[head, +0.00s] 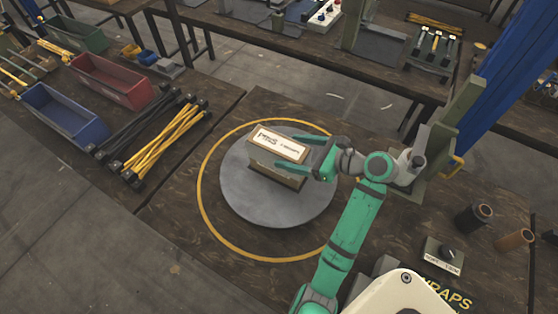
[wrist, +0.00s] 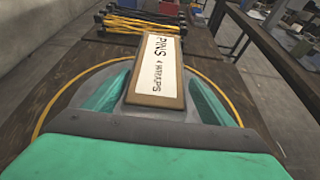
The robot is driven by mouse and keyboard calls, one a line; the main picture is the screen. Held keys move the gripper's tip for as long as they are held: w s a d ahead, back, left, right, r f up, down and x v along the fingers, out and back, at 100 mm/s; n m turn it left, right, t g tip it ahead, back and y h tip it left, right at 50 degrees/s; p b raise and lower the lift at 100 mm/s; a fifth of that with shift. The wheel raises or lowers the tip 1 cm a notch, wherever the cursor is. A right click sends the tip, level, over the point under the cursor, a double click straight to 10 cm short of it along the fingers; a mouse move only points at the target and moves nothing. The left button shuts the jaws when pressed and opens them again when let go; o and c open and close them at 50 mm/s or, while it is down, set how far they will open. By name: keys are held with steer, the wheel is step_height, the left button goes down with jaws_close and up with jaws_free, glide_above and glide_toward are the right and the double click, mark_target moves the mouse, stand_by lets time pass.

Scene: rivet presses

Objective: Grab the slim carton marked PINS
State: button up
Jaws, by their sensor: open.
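The slim carton (head: 277,155) is brown with a white top label reading PINS and, in smaller letters, what looks like 4 WRAPS. It stands on a round grey turntable (head: 245,198). In the wrist view the carton (wrist: 160,72) lies lengthwise between the two green fingers. My gripper (head: 315,155) is open, with one finger along each side of the carton's right end. In the wrist view my gripper (wrist: 155,95) shows a gap beside the carton on both sides. Whether the fingers touch it lower down is hidden.
A yellow ring surrounds the turntable on the dark table. Black and yellow rods (head: 165,135) and blue (head: 65,115), red (head: 112,82) and green bins lie left. A green-grey post (head: 440,135) stands right, near dark and brown cylinders (head: 473,217) and a small knob box (head: 442,256).

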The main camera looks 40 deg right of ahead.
mark_target(280, 150)
steer(key=shift+a+x, duration=0.2)
steer(key=shift+x, duration=2.4)
steer(key=shift+s+a, duration=0.1)
steer(key=c, duration=1.9)
steer(key=shift+s+d+r, duration=0.1)
steer(key=shift+d, duration=0.1)
jaws_close()
steer(key=shift+r, duration=0.1)
